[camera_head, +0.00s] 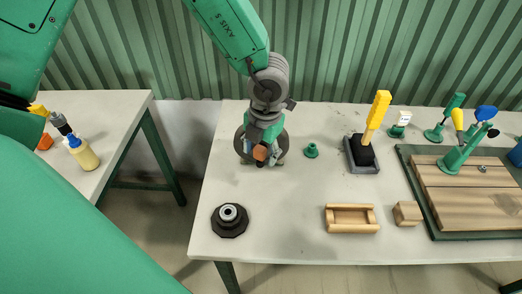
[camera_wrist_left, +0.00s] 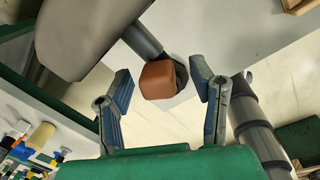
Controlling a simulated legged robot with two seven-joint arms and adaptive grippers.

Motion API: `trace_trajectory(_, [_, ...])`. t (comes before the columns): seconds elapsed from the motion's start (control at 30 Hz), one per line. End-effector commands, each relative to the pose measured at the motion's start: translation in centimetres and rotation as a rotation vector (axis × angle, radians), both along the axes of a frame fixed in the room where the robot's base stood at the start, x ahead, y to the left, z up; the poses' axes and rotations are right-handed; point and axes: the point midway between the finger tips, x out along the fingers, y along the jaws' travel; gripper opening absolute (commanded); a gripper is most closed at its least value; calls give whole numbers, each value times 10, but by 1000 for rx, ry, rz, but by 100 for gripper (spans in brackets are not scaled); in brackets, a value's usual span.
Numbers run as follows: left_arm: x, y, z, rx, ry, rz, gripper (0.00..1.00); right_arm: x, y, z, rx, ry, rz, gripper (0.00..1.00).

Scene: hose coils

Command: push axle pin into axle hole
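My left gripper (camera_head: 262,154) is over the back left part of the table. In the left wrist view its two blue-grey fingers (camera_wrist_left: 161,80) are spread apart. An orange-brown block-shaped head (camera_wrist_left: 157,80), apparently the axle pin's end, lies between the fingertips with a gap on each side. It sits by a dark faceted part and a grey shaft. The head view shows the same orange-brown head (camera_head: 260,152) in front of a dark round disc (camera_head: 240,142), partly hidden by my gripper. No axle hole can be made out for certain. My right gripper does not show.
A black faceted base with a grey ring (camera_head: 229,219) stands at the front left. A small green part (camera_head: 311,150) is right of the gripper. A yellow-handled tool (camera_head: 376,115), a wooden tray (camera_head: 351,228) and a wooden block (camera_head: 407,213) stand further right. The table's middle is clear.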

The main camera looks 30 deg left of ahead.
Motion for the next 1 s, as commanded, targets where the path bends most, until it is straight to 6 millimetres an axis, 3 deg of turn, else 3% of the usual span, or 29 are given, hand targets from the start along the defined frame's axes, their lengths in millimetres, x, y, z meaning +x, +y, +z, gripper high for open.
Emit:
trace_trajectory(0.07, [0,0,0,0,0,0,55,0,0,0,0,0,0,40])
trace_trajectory(0.57, [0,0,1,0,0,0,55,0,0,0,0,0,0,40])
trace_trajectory(1.0, [0,-1,12,0,0,0,55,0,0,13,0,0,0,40])
